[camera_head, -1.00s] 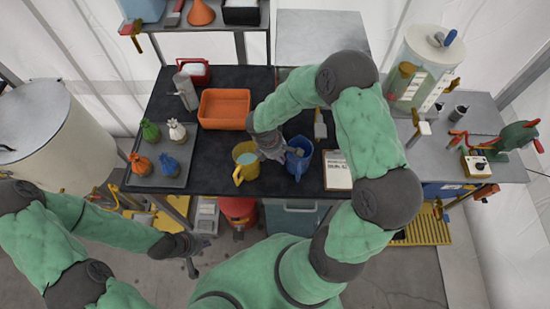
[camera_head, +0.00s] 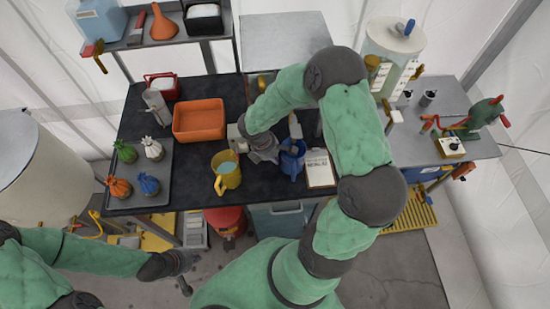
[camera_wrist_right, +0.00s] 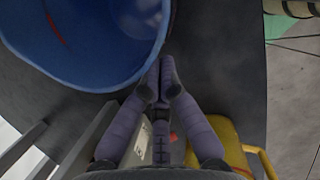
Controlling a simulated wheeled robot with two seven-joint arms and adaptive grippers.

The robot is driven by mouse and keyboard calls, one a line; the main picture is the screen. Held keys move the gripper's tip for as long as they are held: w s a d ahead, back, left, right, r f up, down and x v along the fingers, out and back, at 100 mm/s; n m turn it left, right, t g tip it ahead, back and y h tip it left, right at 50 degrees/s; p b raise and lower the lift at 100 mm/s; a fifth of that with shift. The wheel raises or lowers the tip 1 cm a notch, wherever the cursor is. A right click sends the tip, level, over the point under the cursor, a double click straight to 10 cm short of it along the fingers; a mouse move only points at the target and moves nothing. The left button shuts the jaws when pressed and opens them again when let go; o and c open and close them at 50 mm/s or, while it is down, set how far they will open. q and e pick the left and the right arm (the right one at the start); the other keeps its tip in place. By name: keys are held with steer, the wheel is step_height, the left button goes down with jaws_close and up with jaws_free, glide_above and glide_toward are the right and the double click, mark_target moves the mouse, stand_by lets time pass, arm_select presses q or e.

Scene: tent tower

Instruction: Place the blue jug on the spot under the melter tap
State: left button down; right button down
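The blue jug (camera_head: 292,160) is at the front right of the black table, left of the clipboard. My right gripper (camera_head: 272,153) is at the jug's left side. In the right wrist view, the jug's open rim (camera_wrist_right: 90,82) fills the upper left. The right gripper's fingers (camera_wrist_right: 160,75) close together against its outer wall; the exact grip point is hidden. My left gripper (camera_head: 184,276) hangs low in front of the table, its opening unclear. A white cylinder with a lid (camera_head: 393,42) stands on the right bench. I cannot make out a marked spot under a tap.
A yellow jug (camera_head: 227,174) stands left of my right gripper. An orange bin (camera_head: 199,121), a grey tray (camera_head: 145,190) with several small sacks and a clipboard (camera_head: 320,167) share the table. A large cream drum (camera_head: 35,170) stands far left. A red-green device (camera_head: 480,115) sits on the right bench.

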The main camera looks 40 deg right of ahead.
steer(key=s+p+v, duration=0.1)
steer(key=p+v, duration=0.5)
steer(key=v, duration=0.3)
steer(key=shift+w, duration=0.4)
